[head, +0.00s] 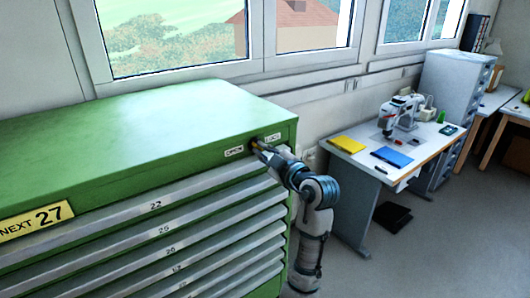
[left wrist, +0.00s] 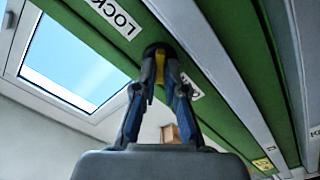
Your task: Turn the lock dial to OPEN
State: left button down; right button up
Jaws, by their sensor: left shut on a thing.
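The lock dial (left wrist: 153,48) is a dark round knob with a yellow part on the green cabinet's upper front edge. In the left wrist view it sits between a white LOCK label (left wrist: 118,16) and another white label (left wrist: 191,88) partly hidden by a finger. In the head view the OPEN label (head: 234,151) is left of the dial and the LOCK label (head: 273,138) right of it. My left gripper (left wrist: 160,78) is shut on the dial, its fingers either side of the yellow part; it also shows in the head view (head: 259,147). Which label the dial points to is unclear.
The green cabinet (head: 130,125) has several grey numbered drawers below the dial and a yellow NEXT 27 sign (head: 37,220). A window is behind it. A white table (head: 350,160) with a sewing machine (head: 398,112) stands to the right, with open floor in front.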

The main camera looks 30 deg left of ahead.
pick_arm(q)
jog(key=shift+w+a+f, duration=0.1)
jog(key=shift+f, duration=0.1)
jog(key=c, duration=1.2)
grip_release()
jog(key=shift+w+a+f, duration=0.1)
jog(key=shift+w, duration=0.05)
jog(key=shift+c, duration=0.2)
jog(key=shift+w+a, duration=0.15)
jog(key=shift+d, duration=0.2)
jog(key=shift+s+d, duration=0.2)
jog(key=shift+d, duration=0.05)
jog(key=v, duration=1.1)
jog(key=shift+d, duration=0.2)
